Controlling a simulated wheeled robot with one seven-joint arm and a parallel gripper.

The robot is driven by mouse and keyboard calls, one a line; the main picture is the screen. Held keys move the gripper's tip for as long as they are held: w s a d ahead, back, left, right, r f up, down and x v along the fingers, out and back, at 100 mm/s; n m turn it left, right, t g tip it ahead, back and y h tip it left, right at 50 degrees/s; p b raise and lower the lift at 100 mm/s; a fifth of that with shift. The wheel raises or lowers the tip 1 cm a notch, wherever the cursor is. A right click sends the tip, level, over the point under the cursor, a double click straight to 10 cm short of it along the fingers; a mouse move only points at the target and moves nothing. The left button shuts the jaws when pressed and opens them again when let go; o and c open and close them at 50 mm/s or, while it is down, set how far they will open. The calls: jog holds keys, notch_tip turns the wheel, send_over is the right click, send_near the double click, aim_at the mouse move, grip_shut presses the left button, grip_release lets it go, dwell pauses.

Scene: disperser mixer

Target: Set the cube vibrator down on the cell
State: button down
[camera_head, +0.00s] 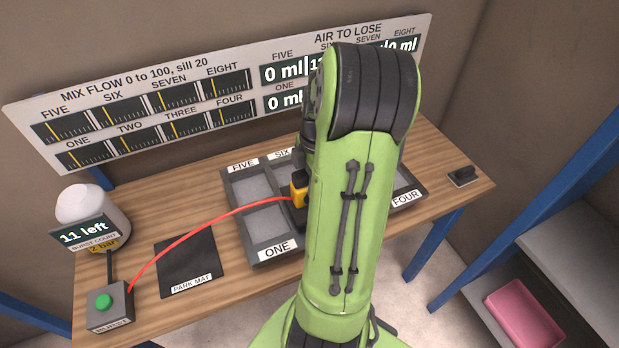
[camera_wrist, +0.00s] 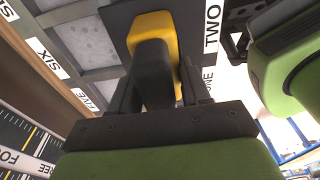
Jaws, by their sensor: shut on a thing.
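The cube vibrator (camera_head: 299,189) is a small yellow block with a dark top, partly hidden behind my arm in the head view. A red hose runs to it. In the wrist view my gripper (camera_wrist: 158,75) is shut on the dark part of the vibrator (camera_wrist: 157,24). Its yellow base is over a dark surface beside the TWO label (camera_wrist: 212,28). I cannot tell whether it touches. The cell tray (camera_head: 246,242) stands on the bench. Cells ONE (camera_head: 267,222) and FIVE (camera_head: 248,188) hold grey material. My arm hides much of the right half.
A button box (camera_head: 108,309) with a green button and a white tank reading "11 left" (camera_head: 92,212) stand at the left. The dark park mat (camera_head: 188,264) is bare. A small dark block (camera_head: 464,175) lies at the right. A gauge board (camera_head: 150,105) stands behind.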

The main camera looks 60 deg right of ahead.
jog(key=shift+f+b, duration=1.05)
jog(key=shift+f, duration=0.1)
dwell(0.6)
jog(key=shift+c, duration=2.3)
grip_release()
notch_tip(320, 180, up, 16)
jog(key=s+d+p, duration=0.1)
jog(key=p, duration=0.2)
jog(key=shift+d+p, duration=0.3)
jog(key=shift+f, duration=0.1)
jog(key=w+a+r+m+t+h, duration=0.1)
jog(key=w+a+r+m, duration=0.1)
jog(key=a, duration=0.6)
jog(key=w+a+r+m+h, duration=0.1)
jog(key=a+r+m, duration=0.15)
jog(key=a, duration=0.55)
jog(key=s+a+f+m+t, duration=0.2)
jog(key=s+a+m, duration=0.5)
jog(key=a, duration=0.5)
jog(key=shift+s+f+t+y, duration=0.15)
jog(key=shift+f+t+y, duration=0.25)
jog(key=shift+t, duration=0.5)
